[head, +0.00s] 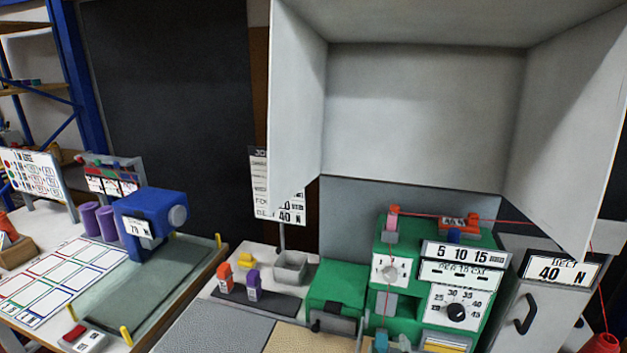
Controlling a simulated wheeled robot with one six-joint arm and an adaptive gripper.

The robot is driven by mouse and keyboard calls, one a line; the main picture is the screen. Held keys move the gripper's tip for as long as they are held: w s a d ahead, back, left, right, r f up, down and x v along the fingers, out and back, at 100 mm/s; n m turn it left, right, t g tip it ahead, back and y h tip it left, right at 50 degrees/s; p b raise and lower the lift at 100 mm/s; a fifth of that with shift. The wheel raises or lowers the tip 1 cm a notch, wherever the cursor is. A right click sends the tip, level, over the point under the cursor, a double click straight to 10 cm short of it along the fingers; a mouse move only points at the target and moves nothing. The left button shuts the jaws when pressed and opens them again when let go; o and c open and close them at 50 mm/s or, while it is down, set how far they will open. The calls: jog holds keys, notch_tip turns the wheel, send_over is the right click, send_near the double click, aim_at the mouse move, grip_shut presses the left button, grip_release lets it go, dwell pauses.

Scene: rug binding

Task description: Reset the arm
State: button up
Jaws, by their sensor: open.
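My arm and my gripper are not in view in the head view. A green machine (396,240) stands at the lower right, with a black dial knob (456,312) on a white scale and a 5 10 15 panel (467,253). A red thread (440,217) runs across its top and on to a red spool (602,343) at the lower right edge.
A large grey hood (425,110) hangs above the machine. A bench at left carries a blue device (150,217), purple rolls and a card grid (62,275). Orange and purple pieces stand on a dark strip (262,299) near a grey bin (290,267). A grey cabinet (535,310) stands at right.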

jog(key=s+d+f+g+y, duration=0.1)
jog(key=s+f+y, duration=0.1)
jog(key=s+f, duration=0.6)
jog(key=s+d+f+y, duration=0.15)
jog(key=s+f, duration=0.35)
jog(key=s, duration=0.6)
jog(key=s+r+m, duration=0.1)
jog(key=s+m, duration=0.1)
jog(key=s, duration=0.8)
jog(key=s+r+m+g, duration=0.1)
jog(key=s+r+m, duration=0.1)
jog(key=s, duration=0.8)
jog(key=shift+d+m+y, duration=0.35)
jog(key=shift+d+m, duration=0.05)
jog(key=shift+m, duration=0.2)
